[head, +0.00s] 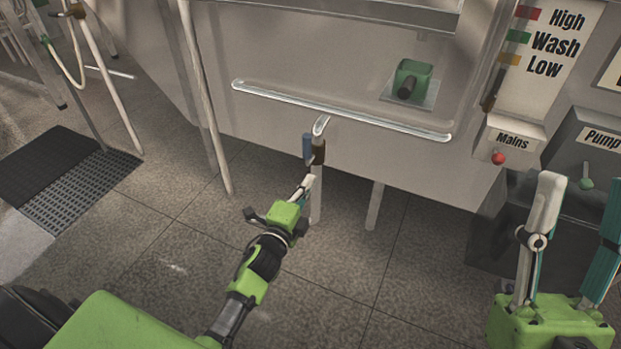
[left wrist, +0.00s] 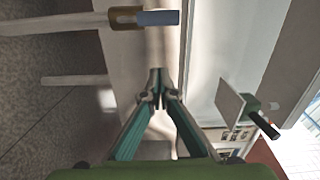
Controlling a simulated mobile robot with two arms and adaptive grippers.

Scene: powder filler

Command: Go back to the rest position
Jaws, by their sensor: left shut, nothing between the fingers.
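My left gripper (head: 306,184) reaches in from the lower left, just below a pipe valve with a blue handle (head: 307,146) and a brown body (head: 319,152). In the left wrist view its fingertips (left wrist: 160,82) meet, with nothing between them. The valve's blue handle (left wrist: 158,18) shows above the fingertips there, apart from them. My right gripper (head: 582,182) is at the lower right, its two fingers pointing up and spread wide, with nothing seen between them.
The machine's large panel carries a horizontal rail (head: 340,111) and a green block with a dark knob (head: 412,76). A Mains box with a red knob (head: 498,158) and a Pump box (head: 590,145) stand at the right. Dark mats (head: 45,165) lie at the left. The floor between is clear.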

